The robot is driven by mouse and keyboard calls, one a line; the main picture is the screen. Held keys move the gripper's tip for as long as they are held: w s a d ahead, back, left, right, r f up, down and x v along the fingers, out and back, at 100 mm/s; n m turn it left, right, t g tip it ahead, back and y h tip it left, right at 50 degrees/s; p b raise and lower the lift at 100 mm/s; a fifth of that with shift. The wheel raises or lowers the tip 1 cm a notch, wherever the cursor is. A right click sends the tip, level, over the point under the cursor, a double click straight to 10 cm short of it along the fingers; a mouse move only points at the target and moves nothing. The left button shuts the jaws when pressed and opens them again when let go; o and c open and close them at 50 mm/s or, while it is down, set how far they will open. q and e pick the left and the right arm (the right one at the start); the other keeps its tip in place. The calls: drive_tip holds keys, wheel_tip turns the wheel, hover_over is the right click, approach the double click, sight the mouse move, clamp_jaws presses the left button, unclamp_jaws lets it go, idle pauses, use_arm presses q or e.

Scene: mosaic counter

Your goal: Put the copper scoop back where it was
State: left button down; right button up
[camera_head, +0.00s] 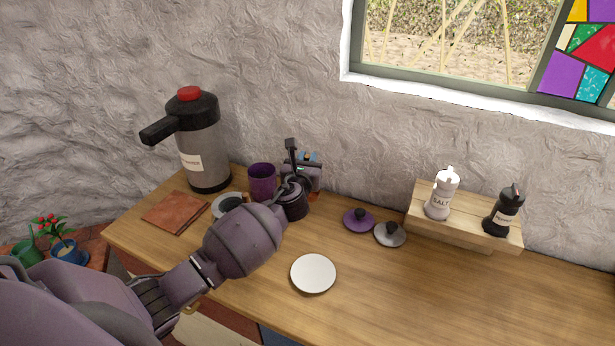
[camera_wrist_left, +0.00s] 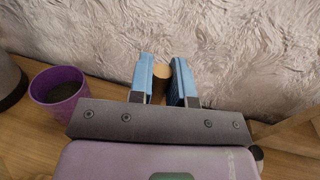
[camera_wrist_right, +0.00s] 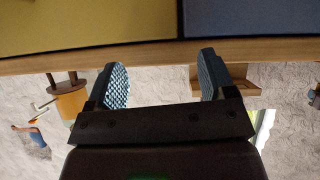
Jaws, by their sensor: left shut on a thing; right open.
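My left gripper (camera_head: 308,158) is over the back of the counter, just right of the purple canister (camera_head: 262,182). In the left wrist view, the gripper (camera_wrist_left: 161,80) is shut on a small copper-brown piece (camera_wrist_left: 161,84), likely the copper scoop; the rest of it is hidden. The purple canister (camera_wrist_left: 58,93) stands open there, with dark contents. A pale-rimmed open canister (camera_head: 228,205) and a dark canister (camera_head: 293,205) stand near my left wrist. My right gripper (camera_wrist_right: 160,82) is open and empty in its wrist view, outside the head view.
A purple lid (camera_head: 359,219) and a grey lid (camera_head: 390,234) lie right of the canisters. A white plate (camera_head: 313,273) lies in front. A large flask (camera_head: 198,145) and a brown tile (camera_head: 175,212) are left. Salt (camera_head: 441,198) and pepper (camera_head: 503,213) stand on a wooden riser (camera_head: 470,232).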

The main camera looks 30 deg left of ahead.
use_arm(q)
drive_tip(key=shift+f+b, duration=0.7)
drive_tip(key=shift+f, duration=1.55)
drive_tip(key=shift+f, duration=0.15)
drive_tip(key=c, duration=1.1)
unclamp_jaws()
drive_tip(key=shift+o, duration=0.2)
drive_tip(key=shift+r, duration=0.25)
drive_tip(key=v, duration=1.2)
drive_tip(key=shift+f, duration=0.15)
